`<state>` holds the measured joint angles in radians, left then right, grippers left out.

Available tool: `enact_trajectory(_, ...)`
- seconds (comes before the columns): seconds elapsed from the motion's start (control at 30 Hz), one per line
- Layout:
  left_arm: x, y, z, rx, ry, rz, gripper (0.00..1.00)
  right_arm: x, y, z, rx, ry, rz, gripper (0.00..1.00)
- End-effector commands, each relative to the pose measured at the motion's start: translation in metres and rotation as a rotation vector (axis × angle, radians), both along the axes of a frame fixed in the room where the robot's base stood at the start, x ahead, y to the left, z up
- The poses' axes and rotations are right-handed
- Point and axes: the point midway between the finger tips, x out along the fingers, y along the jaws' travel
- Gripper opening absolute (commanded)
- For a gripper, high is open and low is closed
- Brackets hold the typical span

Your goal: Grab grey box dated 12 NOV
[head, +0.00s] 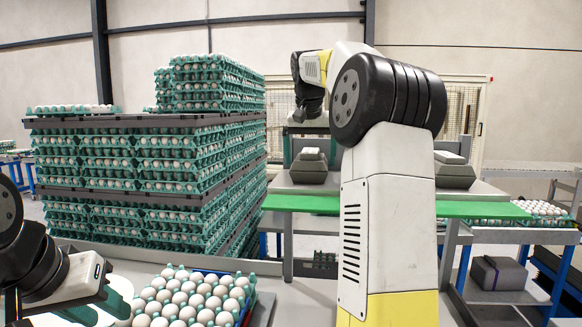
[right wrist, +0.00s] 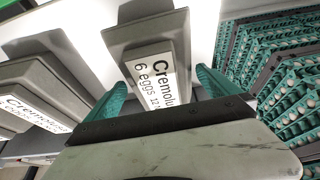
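A grey egg box (head: 308,168) stands on the far table; it also shows in the right wrist view (right wrist: 138,42). Its white label reads "Cremolu…", "6 eggs" and what looks like "12 N", cut off by my gripper. My right gripper (right wrist: 158,92) is open, with teal fingers to either side of this box and gaps between. Another grey box (head: 454,172) stands further right on the table; a labelled grey box at the left of the right wrist view (right wrist: 62,88) has an unreadable date. My left gripper (head: 98,312) is low at the left, its fingers apart and partly cut off.
A tall stack of teal egg trays (head: 150,160) stands left of the table. A tray of eggs (head: 190,300) lies in front, near my left gripper. A green strip (head: 480,210) runs along the table's front. A dark grey box (head: 498,272) sits on a lower shelf at right.

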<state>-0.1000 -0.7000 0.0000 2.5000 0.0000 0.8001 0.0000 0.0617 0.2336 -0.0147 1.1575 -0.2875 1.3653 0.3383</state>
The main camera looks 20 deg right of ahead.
Motion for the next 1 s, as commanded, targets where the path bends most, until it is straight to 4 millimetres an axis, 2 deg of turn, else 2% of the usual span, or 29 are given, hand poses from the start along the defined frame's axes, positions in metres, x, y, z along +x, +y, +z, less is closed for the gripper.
enact_trajectory(0.03,0.0,0.0,0.0,0.0,0.0,0.0,0.36,0.0,0.0,0.0,0.0,0.0,0.0,0.92)
enact_trajectory(0.3,0.0,0.0,0.0,0.0,0.0,0.0,0.36,0.0,0.0,0.0,0.0,0.0,0.0,0.39)
enact_trajectory(0.37,0.0,0.0,0.0,0.0,0.0,0.0,0.36,0.0,0.0,0.0,0.0,-0.001,0.0,0.27)
enact_trajectory(0.4,0.0,0.0,0.0,0.0,0.0,0.0,0.36,0.0,0.0,0.001,0.0,-0.003,0.0,0.25)
enact_trajectory(0.73,0.0,0.0,0.0,0.0,0.0,0.0,0.36,0.0,0.0,0.005,-0.001,-0.004,0.0,0.25)
enact_trajectory(1.0,0.0,0.0,0.0,0.0,0.0,0.0,0.36,0.001,0.0,0.024,0.0,-0.005,0.0,0.25)
